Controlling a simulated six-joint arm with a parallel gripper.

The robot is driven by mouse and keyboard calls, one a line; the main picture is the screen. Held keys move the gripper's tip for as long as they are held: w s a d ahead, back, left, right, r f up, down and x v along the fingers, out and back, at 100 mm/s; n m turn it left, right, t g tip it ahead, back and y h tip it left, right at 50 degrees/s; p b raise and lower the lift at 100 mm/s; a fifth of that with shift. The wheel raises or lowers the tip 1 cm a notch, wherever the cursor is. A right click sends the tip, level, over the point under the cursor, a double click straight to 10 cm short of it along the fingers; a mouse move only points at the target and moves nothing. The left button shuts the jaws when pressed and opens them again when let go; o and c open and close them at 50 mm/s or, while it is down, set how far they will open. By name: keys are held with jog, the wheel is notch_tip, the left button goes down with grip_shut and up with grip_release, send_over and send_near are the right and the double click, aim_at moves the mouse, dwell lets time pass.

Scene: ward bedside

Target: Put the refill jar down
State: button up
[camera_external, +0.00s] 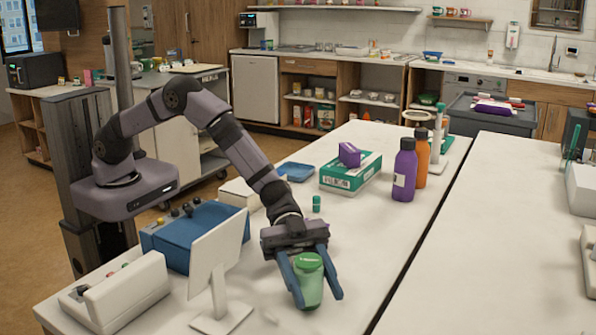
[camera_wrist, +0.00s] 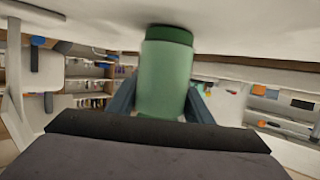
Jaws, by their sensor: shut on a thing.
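The refill jar (camera_external: 309,281) is pale green with a darker green lid. My gripper (camera_external: 312,284) is shut on it, with one blue finger on each side, near the front of the white table (camera_external: 395,222). In the wrist view the jar (camera_wrist: 166,75) stands between the two fingers (camera_wrist: 160,100), its dark green lid at the top of the picture. The jar looks nearly upright in the external view. I cannot tell whether its base touches the table.
A tablet-like white panel on a stand (camera_external: 216,255) is close to the left of my gripper. A small green bottle (camera_external: 316,203), a green-and-white box (camera_external: 350,173), and purple (camera_external: 404,170) and orange (camera_external: 422,160) bottles stand farther back. The tabletop right of the jar is clear.

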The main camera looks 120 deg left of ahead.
jog(key=o, duration=1.3)
jog(key=shift+c, duration=0.2)
jog(key=shift+r, duration=0.2)
jog(key=b+v, duration=0.1)
jog(key=v, duration=1.1)
